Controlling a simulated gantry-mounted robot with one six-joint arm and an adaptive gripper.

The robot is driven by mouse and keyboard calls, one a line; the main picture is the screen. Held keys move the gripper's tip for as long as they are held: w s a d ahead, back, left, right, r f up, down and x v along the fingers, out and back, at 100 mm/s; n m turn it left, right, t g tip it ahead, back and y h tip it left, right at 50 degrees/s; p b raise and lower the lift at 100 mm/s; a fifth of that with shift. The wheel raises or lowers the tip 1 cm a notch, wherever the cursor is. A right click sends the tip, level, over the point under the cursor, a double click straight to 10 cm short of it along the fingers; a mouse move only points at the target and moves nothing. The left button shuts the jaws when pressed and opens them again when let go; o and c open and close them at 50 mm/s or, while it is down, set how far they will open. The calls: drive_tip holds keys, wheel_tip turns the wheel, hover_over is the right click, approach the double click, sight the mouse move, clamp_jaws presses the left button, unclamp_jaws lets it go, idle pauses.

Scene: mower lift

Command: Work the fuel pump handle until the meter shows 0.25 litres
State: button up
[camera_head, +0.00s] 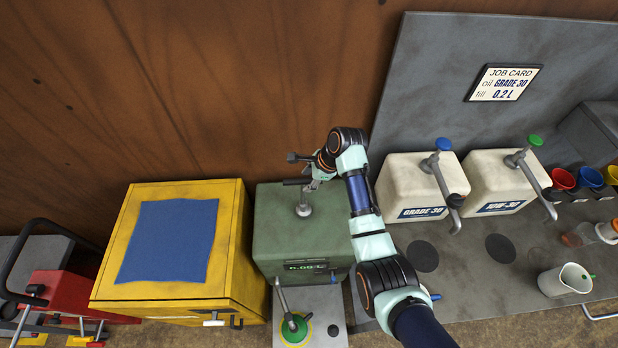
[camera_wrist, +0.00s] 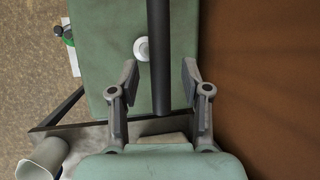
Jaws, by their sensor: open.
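The green fuel pump (camera_head: 275,228) stands between the yellow cabinet and the bench. Its meter (camera_head: 306,266) is on the front face and seems to read 0.00 L, though the digits are small. The dark pump handle (camera_head: 295,182) sticks out above the top, over a pale round fitting (camera_head: 304,210). My gripper (camera_head: 313,182) is at the handle. In the wrist view my gripper (camera_wrist: 159,74) is open, and the black handle bar (camera_wrist: 158,48) runs between the two fingers with gaps on both sides. The green pump top (camera_wrist: 106,55) lies below it.
A green-topped container (camera_head: 294,330) stands on a grey plate under the pump's spout. The yellow cabinet (camera_head: 118,270) with a blue cloth is on the left. Two cream oil dispensers (camera_head: 400,182) (camera_head: 490,180) and a white jug (camera_head: 562,281) are on the right bench.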

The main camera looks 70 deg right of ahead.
drive_tip(key=shift+c, duration=0.3)
clamp_jaws()
wheel_tip(320, 180, down, 11)
drive_tip(key=b, duration=0.3)
drive_tip(key=shift+r, duration=0.2)
drive_tip(key=shift+a, duration=0.1)
drive_tip(key=shift+o, duration=0.3)
unclamp_jaws()
